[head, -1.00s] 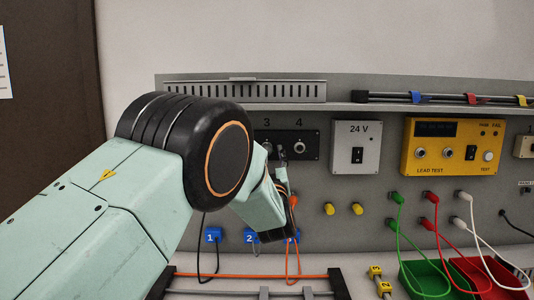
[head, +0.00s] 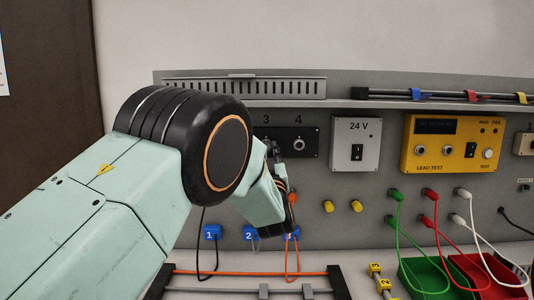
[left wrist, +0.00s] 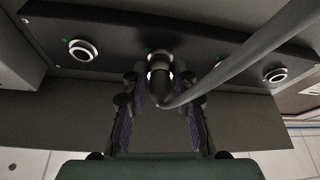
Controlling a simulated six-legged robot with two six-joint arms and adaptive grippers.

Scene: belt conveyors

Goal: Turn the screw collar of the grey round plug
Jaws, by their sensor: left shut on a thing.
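The grey round plug (left wrist: 160,76) shows in the left wrist view, seated in a socket of the black panel, with a thick grey cable (left wrist: 240,60) bending away to the upper right. A pale ring shows around its front end; the collar's edges are not clear. My left gripper (left wrist: 164,88) is shut on the plug, one dark finger with a purple pad on each side. In the head view my left gripper (head: 276,150) is at the black panel (head: 311,134), below the number 3, and hides the plug. My right gripper is in neither view.
Free round sockets flank the plug at left (left wrist: 82,50) and right (left wrist: 275,74) in the left wrist view. Right of my gripper are a 24 V switch box (head: 370,130) and a yellow test box (head: 407,150). An orange cable (head: 298,262) hangs below my wrist.

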